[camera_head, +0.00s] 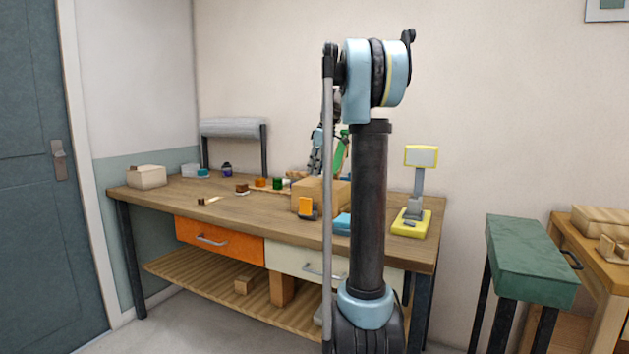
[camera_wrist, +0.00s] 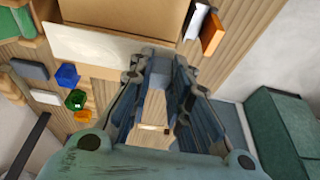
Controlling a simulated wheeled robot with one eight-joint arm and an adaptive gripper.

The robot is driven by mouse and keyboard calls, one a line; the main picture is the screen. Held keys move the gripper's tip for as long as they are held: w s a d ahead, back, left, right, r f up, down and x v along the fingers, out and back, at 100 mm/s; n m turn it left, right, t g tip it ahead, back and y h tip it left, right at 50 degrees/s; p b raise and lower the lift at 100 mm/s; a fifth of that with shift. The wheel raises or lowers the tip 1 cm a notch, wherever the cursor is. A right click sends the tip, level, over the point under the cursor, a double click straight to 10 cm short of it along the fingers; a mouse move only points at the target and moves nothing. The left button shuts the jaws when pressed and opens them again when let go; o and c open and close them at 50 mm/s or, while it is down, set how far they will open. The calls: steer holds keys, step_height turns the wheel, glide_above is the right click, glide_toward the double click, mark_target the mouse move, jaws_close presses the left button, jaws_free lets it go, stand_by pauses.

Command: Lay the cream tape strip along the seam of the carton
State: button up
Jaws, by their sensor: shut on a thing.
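The tan carton (camera_head: 308,194) stands on the workbench, partly hidden behind my arm. In the wrist view the carton (camera_wrist: 125,14) fills the top middle. My gripper (camera_wrist: 160,57) is shut at the carton's near edge, and its fingertips meet the right end of a flat cream strip (camera_wrist: 88,45). The strip reaches left across the carton's near side. I cannot tell whether it touches the carton, and I cannot make out the seam. In the head view my gripper (camera_head: 315,165) is small and partly hidden above the carton; the held strip is not clear there.
An orange item (camera_wrist: 212,34) stands close beside the carton. Blue (camera_wrist: 67,75), green (camera_wrist: 76,99) and orange rolls lie to the left in the wrist view. A yellow scale (camera_head: 411,223) stands at the bench's right end. The bench's left front is mostly clear.

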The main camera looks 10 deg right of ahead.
steer(key=shift+f, duration=1.95)
steer(key=o, duration=0.7)
steer(key=shift+d+r, duration=0.1)
steer(key=v, duration=1.2)
